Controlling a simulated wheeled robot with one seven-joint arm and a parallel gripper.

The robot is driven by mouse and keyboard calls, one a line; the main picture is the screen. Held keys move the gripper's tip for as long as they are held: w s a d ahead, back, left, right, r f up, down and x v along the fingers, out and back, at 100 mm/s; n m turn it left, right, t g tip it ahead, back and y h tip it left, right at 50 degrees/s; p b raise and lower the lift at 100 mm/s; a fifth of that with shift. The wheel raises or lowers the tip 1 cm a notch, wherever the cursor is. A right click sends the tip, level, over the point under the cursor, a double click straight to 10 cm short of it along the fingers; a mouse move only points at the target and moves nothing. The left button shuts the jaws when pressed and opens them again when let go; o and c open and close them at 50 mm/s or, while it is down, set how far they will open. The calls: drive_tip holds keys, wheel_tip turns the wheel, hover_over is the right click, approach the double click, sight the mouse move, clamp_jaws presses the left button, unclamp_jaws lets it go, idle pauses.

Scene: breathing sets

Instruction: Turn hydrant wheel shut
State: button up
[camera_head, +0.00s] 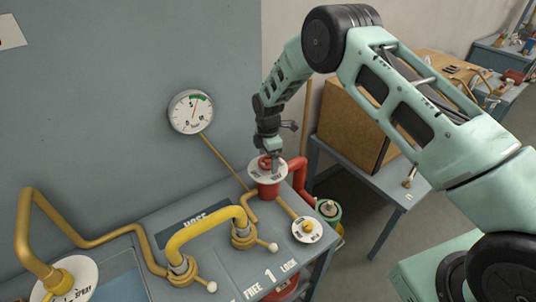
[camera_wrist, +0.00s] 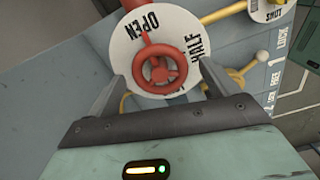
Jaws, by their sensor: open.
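The red hydrant wheel (camera_wrist: 160,66) sits over a white dial disc (camera_wrist: 190,28) lettered OPEN and HALF. A small red tab on the wheel's rim lies on the side towards the word OPEN. In the head view the disc (camera_head: 257,178) caps the red hydrant body (camera_head: 267,190), with the wheel partly hidden by my gripper (camera_head: 272,162). In the wrist view my gripper (camera_wrist: 161,76) is open, with one finger on each side of the wheel. I cannot tell whether either finger touches it.
A yellow hose pipe (camera_head: 205,224) arches over the bench in front. A yellow valve knob (camera_head: 307,227) on a white disc stands right of it. A gauge (camera_head: 191,111) hangs on the grey wall behind. A red pipe (camera_head: 300,172) leaves the hydrant on the right.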

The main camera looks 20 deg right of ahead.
drive_tip(key=shift+f, duration=0.15)
drive_tip(key=shift+c, duration=0.4)
drive_tip(key=c, duration=0.9)
